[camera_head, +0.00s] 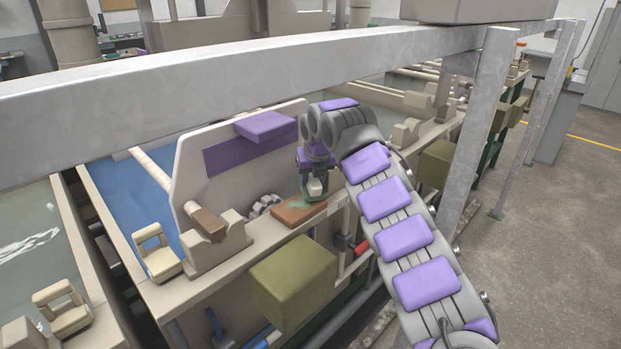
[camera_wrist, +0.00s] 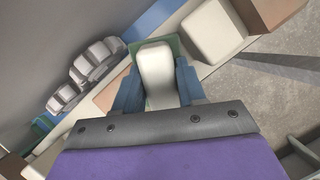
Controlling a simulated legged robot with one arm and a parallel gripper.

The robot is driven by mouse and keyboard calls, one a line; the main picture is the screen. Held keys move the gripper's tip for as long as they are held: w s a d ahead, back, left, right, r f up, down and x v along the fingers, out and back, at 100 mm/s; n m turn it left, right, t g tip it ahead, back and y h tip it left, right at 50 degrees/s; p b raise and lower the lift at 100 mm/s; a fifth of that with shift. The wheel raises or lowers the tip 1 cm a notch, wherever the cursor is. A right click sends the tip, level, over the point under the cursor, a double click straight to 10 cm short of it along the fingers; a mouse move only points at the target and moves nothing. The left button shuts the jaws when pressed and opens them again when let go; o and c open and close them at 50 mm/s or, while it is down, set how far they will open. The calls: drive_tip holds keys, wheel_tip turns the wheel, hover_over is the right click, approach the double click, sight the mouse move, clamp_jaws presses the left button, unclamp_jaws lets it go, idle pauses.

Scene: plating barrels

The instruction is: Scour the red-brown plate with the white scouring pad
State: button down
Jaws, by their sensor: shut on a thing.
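The red-brown plate (camera_head: 298,213) lies flat on the pale tank rim in the head view. My gripper (camera_head: 316,184) is above its right part and points down. It is shut on the white scouring pad (camera_head: 315,188), a white block with a green underside. In the wrist view the white scouring pad (camera_wrist: 157,76) sits between the blue fingers of my gripper (camera_wrist: 157,84), with green showing around it. I cannot tell whether the pad touches the plate. A brownish part of the plate (camera_wrist: 111,93) shows left of the fingers.
A tall pale panel (camera_head: 226,155) with a purple ledge stands behind the plate. An olive box (camera_head: 293,282) hangs on the near side of the tank. A grey rail (camera_head: 235,85) crosses above. Blue liquid (camera_head: 137,205) fills the tank at left.

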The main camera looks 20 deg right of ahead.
drive_tip(key=shift+d, duration=0.2)
drive_tip(key=shift+s+a+f+b, duration=0.25)
drive_tip(key=shift+a+b, duration=0.25)
drive_tip(key=shift+b, duration=0.7)
drive_tip(key=shift+s+a+r, duration=0.1)
drive_tip(key=shift+s+a, duration=0.1)
drive_tip(key=shift+a, duration=0.65)
drive_tip(key=shift+s+a+r, duration=0.1)
drive_tip(key=shift+s+a, duration=0.1)
drive_tip(key=shift+a, duration=0.65)
drive_tip(key=shift+s+a+f, duration=0.25)
drive_tip(key=shift+s+a, duration=0.2)
drive_tip(key=shift+a, duration=0.35)
